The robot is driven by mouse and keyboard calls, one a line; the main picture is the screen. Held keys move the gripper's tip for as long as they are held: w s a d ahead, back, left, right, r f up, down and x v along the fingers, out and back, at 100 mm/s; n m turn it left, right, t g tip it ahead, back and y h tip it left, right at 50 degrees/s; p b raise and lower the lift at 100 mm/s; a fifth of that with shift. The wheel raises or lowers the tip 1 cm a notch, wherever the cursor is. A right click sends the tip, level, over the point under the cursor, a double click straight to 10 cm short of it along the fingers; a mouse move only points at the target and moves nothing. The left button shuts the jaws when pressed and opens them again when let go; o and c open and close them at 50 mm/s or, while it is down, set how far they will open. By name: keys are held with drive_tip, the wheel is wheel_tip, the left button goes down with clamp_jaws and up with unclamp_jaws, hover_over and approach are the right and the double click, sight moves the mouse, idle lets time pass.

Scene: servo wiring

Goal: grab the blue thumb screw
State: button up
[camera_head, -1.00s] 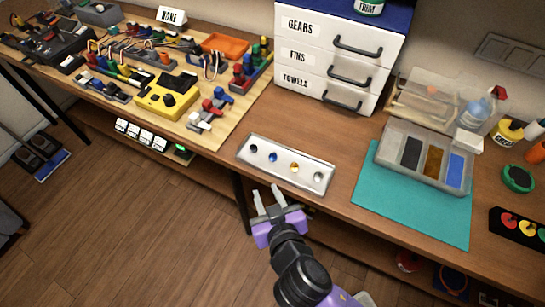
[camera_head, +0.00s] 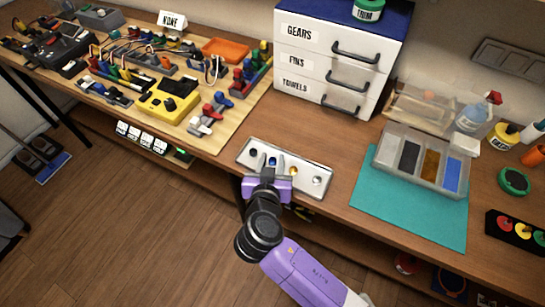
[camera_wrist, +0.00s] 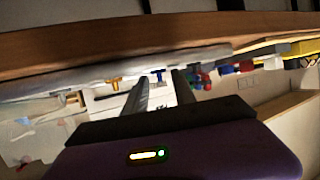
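The blue thumb screw (camera_head: 272,160) stands in a silver tray (camera_head: 326,187) at the front edge of the bench. In the wrist view it shows as a small blue T shape (camera_wrist: 158,77), ahead of the gap between my fingers. My gripper (camera_head: 267,166) is open and over the tray's front side, with the fingers close to the blue screw. The wrist view shows both fingers (camera_wrist: 161,90) apart with nothing between them. I cannot tell whether they touch the screw.
The tray also holds a dark screw (camera_head: 253,153), a gold screw (camera_head: 293,170) and a silver screw (camera_head: 316,180). A teal mat (camera_head: 395,208) with a parts bin (camera_head: 428,185) lies to the right. White drawers (camera_head: 325,65) stand behind.

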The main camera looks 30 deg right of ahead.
drive_tip(key=shift+x, duration=0.95)
clamp_jaws()
